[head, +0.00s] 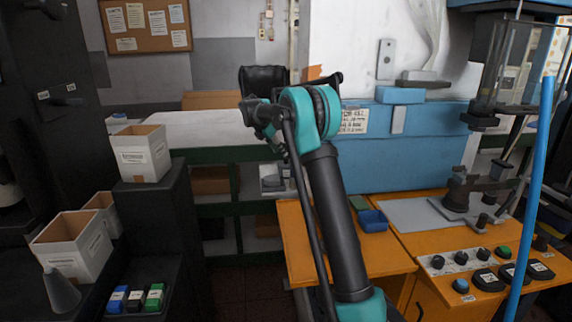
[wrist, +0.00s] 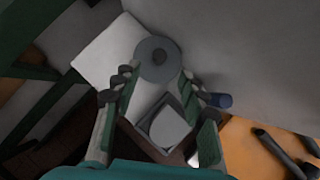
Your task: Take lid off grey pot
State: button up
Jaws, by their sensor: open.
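In the wrist view, a round grey thing (wrist: 146,67) with a darker round middle shows just beyond my fingertips. It looks like the grey pot seen from above, and the darker middle (wrist: 159,57) may be the lid's knob. I cannot tell the lid's edge from the pot. My gripper (wrist: 165,90) is open, with one finger on each side of the space below the round thing. No contact is visible and nothing is between the fingers. In the head view my arm fills the middle, and I cannot make out the pot or the fingertips.
A grey-white object in a tray (wrist: 168,130) lies lower between the fingers. A dark blue cylinder (wrist: 217,99) is beside the right finger. In the head view, an orange bench (head: 300,245) with a blue bin (head: 373,221) stands right; white boxes (head: 143,155) stand left.

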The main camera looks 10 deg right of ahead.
aim_at(286, 158)
jog(key=shift+w+d+x, duration=0.1)
jog(key=shift+w+x, duration=0.05)
jog(key=shift+x, duration=1.35)
jog(key=shift+w+d+x, duration=0.1)
jog(key=shift+x, duration=1.4)
jog(key=shift+r, duration=0.2)
jog(key=c, duration=0.9)
